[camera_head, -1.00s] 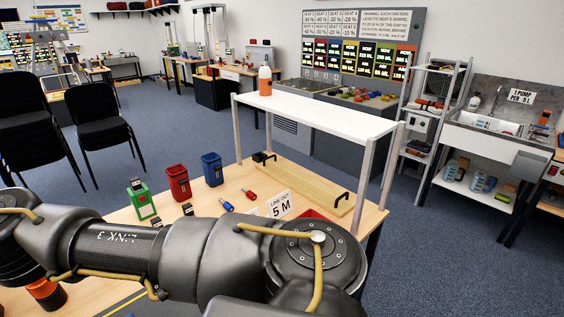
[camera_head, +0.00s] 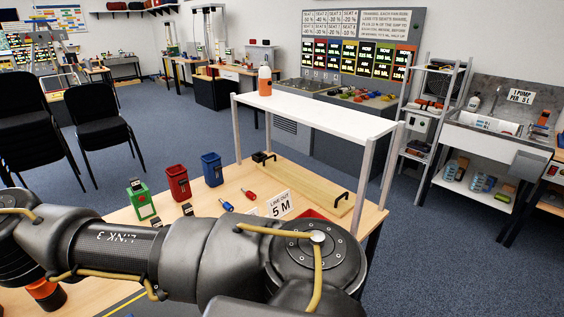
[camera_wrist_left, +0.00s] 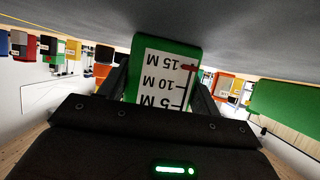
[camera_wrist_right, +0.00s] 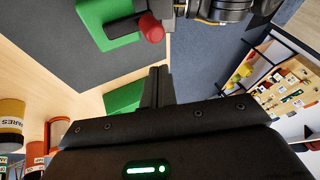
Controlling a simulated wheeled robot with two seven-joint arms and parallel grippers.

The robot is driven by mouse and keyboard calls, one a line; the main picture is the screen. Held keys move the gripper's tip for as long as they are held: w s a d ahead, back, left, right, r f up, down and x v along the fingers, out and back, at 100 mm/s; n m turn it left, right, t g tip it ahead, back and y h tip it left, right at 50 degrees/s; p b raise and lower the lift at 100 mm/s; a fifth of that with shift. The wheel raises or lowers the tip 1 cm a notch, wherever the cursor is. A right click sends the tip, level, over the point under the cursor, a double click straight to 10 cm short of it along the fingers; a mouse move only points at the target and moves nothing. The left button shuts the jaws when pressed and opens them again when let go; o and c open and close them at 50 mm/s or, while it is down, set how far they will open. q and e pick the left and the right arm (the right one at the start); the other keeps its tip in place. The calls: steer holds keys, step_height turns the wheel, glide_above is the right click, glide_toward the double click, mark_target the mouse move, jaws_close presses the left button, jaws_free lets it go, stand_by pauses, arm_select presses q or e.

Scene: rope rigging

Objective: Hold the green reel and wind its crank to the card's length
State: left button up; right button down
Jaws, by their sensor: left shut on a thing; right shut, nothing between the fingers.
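The green reel (camera_wrist_left: 196,50) is between the two fingers of my left gripper (camera_wrist_left: 155,72), which is shut on it. Its white scale reads 5 M, 10 M and 15 M, and a red pointer (camera_wrist_left: 186,67) lies near the 15 M label. In the right wrist view, a red knob (camera_wrist_right: 151,28) stands beside a green part (camera_wrist_right: 104,20). My right gripper (camera_wrist_right: 161,72) is shut and empty, its tips just below the knob; I cannot tell whether they touch. The card (camera_head: 280,205) on the table reads "LINE OUT 5 M". My arm hides both grippers in the head view.
A green holder (camera_head: 141,203), a red bin (camera_head: 178,184) and a blue bin (camera_head: 212,170) stand on the table. Small blue and red pieces lie near the card. A wooden board (camera_head: 300,186) with black handles lies under a white shelf (camera_head: 310,112).

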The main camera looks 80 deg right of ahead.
steer(key=shift+f, duration=0.15)
steer(key=n+t, duration=0.1)
steer(key=n, duration=0.1)
steer(key=r+n+t+h, duration=0.1)
steer(key=n+t, duration=0.1)
steer(key=n, duration=0.1)
steer(key=n+t, duration=0.1)
steer(key=n, duration=0.1)
steer(key=shift+s+d+r+t, duration=0.1)
steer(key=shift+s+r+t, duration=0.2)
steer(key=shift+r, duration=0.1)
